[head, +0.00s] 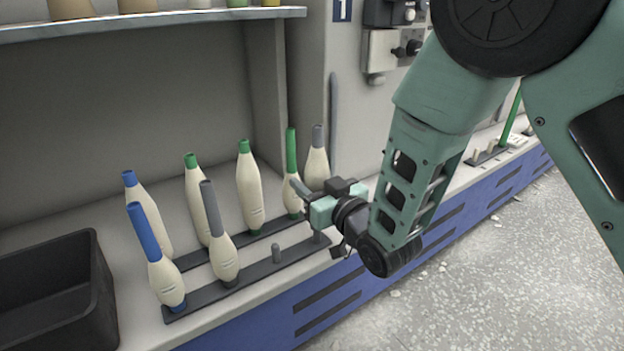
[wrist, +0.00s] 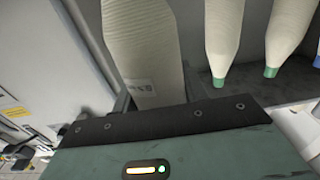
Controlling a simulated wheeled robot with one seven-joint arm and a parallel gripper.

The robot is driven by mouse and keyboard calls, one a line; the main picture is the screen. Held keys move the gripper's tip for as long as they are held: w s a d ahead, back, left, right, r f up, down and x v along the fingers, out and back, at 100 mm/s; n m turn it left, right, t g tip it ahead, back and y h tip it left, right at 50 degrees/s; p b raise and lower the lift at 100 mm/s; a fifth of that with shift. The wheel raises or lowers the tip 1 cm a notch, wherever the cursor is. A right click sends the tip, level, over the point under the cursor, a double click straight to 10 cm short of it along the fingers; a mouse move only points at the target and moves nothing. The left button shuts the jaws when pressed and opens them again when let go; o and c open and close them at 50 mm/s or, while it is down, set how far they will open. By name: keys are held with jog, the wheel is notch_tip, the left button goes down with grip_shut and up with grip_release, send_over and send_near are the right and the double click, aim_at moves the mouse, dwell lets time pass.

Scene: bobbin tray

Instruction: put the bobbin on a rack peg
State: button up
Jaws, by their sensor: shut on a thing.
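My gripper (head: 310,187) is shut on a cream bobbin with a grey top (head: 317,167), upright in the head view at the right end of the racks.
A blue-topped bobbin (head: 165,280) and a grey-topped one (head: 223,255) stand on the front rack. Blue- and green-topped bobbins, such as this one (head: 249,190), stand on the rear rack (head: 190,260). A dark bin (head: 95,290) is at left. A shelf (head: 150,22) hangs above.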

jog(key=shift+f+b, duration=0.8)
jog(key=shift+f, duration=0.7)
jog(key=shift+f+b, duration=0.55)
jog(key=shift+b, duration=0.05)
dwell(0.4)
jog(key=o, duration=0.7)
jog(key=shift+o, duration=0.2)
jog(key=p+v, duration=0.2)
jog(key=v, duration=0.9)
dwell(0.6)
